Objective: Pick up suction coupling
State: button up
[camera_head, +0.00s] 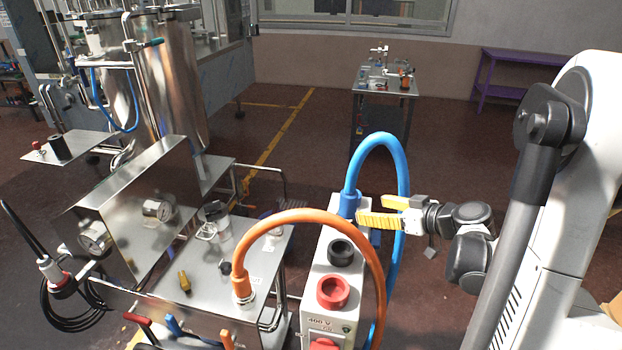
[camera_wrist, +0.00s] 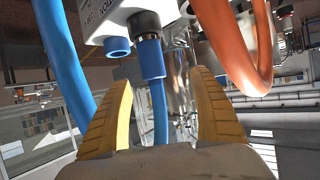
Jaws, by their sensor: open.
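My gripper (camera_head: 372,210) is open beside the blue hose (camera_head: 397,165) in the head view. Its two yellow fingers also show in the wrist view (camera_wrist: 161,80), apart and with nothing held. A blue hose end (camera_wrist: 152,60) plugged into a white box lies beyond and between the fingertips; contact cannot be told. No part is clearly identifiable as the suction coupling. A small brass-coloured fitting (camera_head: 184,283) and a clear-and-metal fitting (camera_head: 216,214) stand on the steel bench top (camera_head: 205,265), well left of my gripper.
An orange hose (camera_head: 330,222) arches from the bench. A small side table (camera_head: 400,88) with several small items stands at the back.

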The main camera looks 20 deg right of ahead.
aim_at(356, 199)
jog(key=shift+t, duration=0.3)
jog(key=x, duration=0.1)
jog(key=b+x, duration=0.1)
jog(key=x, duration=0.1)
jog(key=d+x, duration=0.1)
jog(key=x, duration=0.1)
jog(key=shift+w, duration=0.15)
jog(key=b+x, duration=0.1)
jog(key=x, duration=0.3)
jog(key=b+x, duration=0.1)
jog(key=x, duration=0.1)
jog(key=shift+w+d+r+b, duration=0.15)
jog(key=shift+w+r+b, duration=0.15)
jog(key=shift+b, duration=0.05)
jog(key=shift+r, duration=0.1)
jog(key=shift+c, duration=0.2)
jog(key=c, duration=1.5)
